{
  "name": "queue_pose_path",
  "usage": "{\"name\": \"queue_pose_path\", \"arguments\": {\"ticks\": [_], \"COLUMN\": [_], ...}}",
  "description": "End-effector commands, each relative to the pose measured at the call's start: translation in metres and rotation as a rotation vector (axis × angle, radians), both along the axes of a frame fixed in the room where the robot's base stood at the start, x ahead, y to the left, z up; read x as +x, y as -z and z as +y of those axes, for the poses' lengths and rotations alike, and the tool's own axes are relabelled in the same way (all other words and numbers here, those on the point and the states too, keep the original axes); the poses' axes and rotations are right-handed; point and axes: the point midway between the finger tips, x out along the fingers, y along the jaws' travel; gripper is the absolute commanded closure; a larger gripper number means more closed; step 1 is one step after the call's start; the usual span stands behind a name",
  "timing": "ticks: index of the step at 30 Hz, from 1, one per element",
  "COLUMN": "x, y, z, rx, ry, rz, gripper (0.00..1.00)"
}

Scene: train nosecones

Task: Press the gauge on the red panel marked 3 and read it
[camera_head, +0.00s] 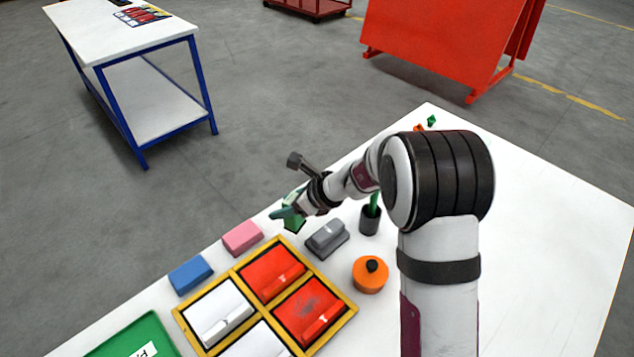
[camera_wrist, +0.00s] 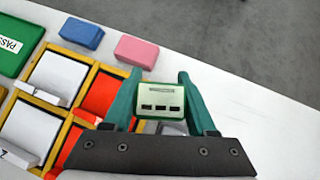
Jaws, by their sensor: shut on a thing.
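My gripper (camera_head: 288,214) is shut on a green gauge (camera_head: 296,222) with a pale face, held above the table's far edge. In the wrist view the gauge (camera_wrist: 160,100) sits between my teal fingers, with three dark display windows whose readings are too small to make out. A yellow frame (camera_head: 253,290) holds red and white panels. One red panel (camera_head: 262,268) lies at its far side and another red panel (camera_head: 296,303), with a grey smudge, nearer. Both have raised red bars. I cannot read a 3 on either. The gauge is apart from both panels.
Blue (camera_head: 190,274) and pink (camera_head: 243,238) blocks lie beyond the frame. A grey block (camera_head: 327,238), a black cup (camera_head: 369,220) and an orange round container (camera_head: 370,275) stand right of it. A green tray (camera_head: 130,337) is at left. The right tabletop is clear.

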Motion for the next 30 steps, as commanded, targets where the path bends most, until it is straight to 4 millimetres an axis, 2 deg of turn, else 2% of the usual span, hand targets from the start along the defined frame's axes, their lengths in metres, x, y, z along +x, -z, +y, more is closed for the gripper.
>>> {"name": "queue_pose_path", "arguments": {"ticks": [1,3,6,9,21,30], "x": [-0.016,-0.039,-0.062,-0.072,-0.073,-0.073], "y": [0.002,0.004,0.007,0.01,0.058,0.068], "z": [0.016,0.036,0.052,0.06,0.06,0.06], "rx": [0.001,0.002,0.004,0.006,0.006,0.006], "ry": [-0.052,-0.124,-0.193,-0.224,-0.227,-0.227], "rz": [0.002,-0.001,-0.003,-0.003,-0.002,-0.005], "gripper": [1.0,1.0,1.0,1.0,1.0,1.0]}}
